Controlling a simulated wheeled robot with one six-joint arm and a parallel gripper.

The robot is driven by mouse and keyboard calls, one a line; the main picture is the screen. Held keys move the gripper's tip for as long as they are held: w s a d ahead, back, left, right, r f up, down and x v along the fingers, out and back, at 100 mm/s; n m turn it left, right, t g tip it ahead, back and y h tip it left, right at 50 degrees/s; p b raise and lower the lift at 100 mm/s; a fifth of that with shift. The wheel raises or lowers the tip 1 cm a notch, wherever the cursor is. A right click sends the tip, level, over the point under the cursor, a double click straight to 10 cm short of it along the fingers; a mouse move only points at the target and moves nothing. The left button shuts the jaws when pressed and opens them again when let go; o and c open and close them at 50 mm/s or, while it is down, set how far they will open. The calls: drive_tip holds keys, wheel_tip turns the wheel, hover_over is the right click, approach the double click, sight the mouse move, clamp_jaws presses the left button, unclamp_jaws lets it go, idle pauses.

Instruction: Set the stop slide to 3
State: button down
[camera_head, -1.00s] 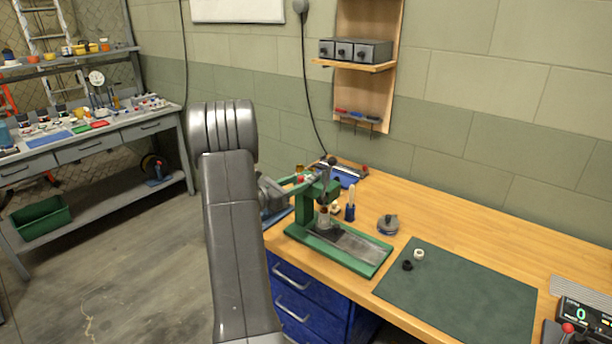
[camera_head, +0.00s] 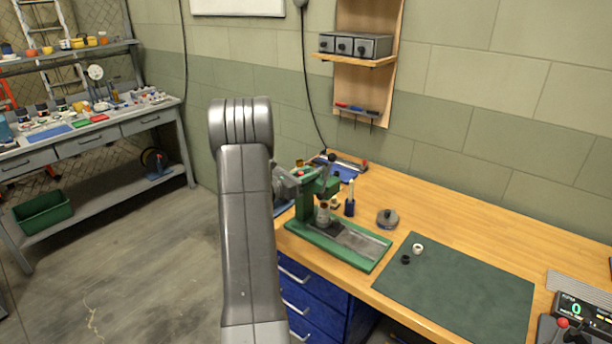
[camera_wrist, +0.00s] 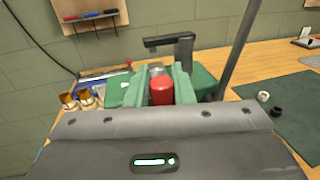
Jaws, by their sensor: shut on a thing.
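The green press (camera_head: 308,215) stands on the wooden bench, with its flat grey plate and green base to the right. A small red knob (camera_head: 299,173) shows at its upper left. In the wrist view the red knob (camera_wrist: 161,92) sits between the two green fingers of my gripper (camera_wrist: 161,88), which are shut on it. A grey metal piece and a dark lever arm (camera_wrist: 170,40) show just beyond the knob. My arm hides part of the press's left side in the head view. I cannot make out a scale or number for the stop slide.
A dark green mat (camera_head: 455,290) carries a white ring (camera_head: 417,249) and a black ring (camera_head: 405,259). A round grey item (camera_head: 387,218) and a blue holder (camera_head: 350,207) stand near the press. A counter display (camera_head: 575,310) is at the right. Brass-coloured pieces (camera_wrist: 84,97) lie left.

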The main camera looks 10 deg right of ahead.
drive_tip(key=b+x, duration=0.2)
drive_tip(key=x, duration=0.1)
drive_tip(key=shift+w+d+f, duration=0.15)
drive_tip(key=shift+w+d, duration=0.05)
drive_tip(key=shift+w, duration=0.15)
drive_tip(key=shift+w+d, duration=0.1)
drive_tip(key=c, duration=1.6)
unclamp_jaws()
drive_tip(key=shift+o, duration=1.3)
drive_tip(key=shift+w, duration=0.1)
